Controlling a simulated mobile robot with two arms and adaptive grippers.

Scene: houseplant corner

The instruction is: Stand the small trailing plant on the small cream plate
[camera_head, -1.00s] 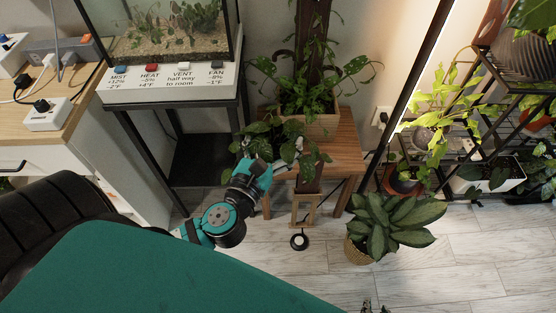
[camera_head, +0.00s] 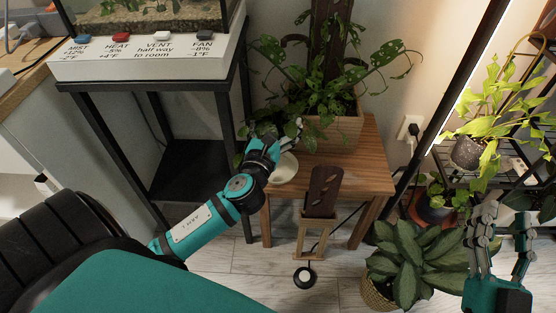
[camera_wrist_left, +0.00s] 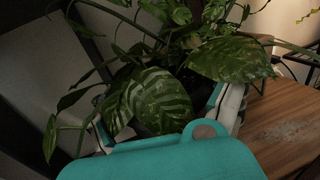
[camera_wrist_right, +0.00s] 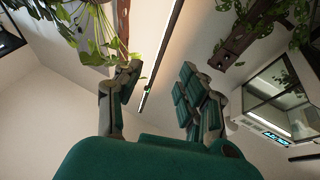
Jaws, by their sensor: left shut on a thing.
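The small trailing plant (camera_wrist_left: 155,98), with broad mottled green leaves, fills the middle of the left wrist view. My left gripper (camera_wrist_left: 165,115) is shut on it, one finger at each side; leaves hide most of its dark pot. In the head view my left gripper (camera_head: 282,138) is at the stool's back left, with leaves around it. The small cream plate (camera_head: 285,168) lies on the stool's left part, just below the gripper and partly covered by it. Whether the pot touches anything is hidden. My right gripper (camera_head: 499,240) is open and empty at the right; its fingers (camera_wrist_right: 158,90) stand apart.
A wooden stool (camera_head: 355,160) carries a large potted climbing plant (camera_head: 325,95) at its back. A dark planter-like object on a small wooden stand (camera_head: 325,190) is in front. A terrarium stand (camera_head: 235,70) is left; a leafy floor plant (camera_head: 410,260) is right. The stool's right part is clear.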

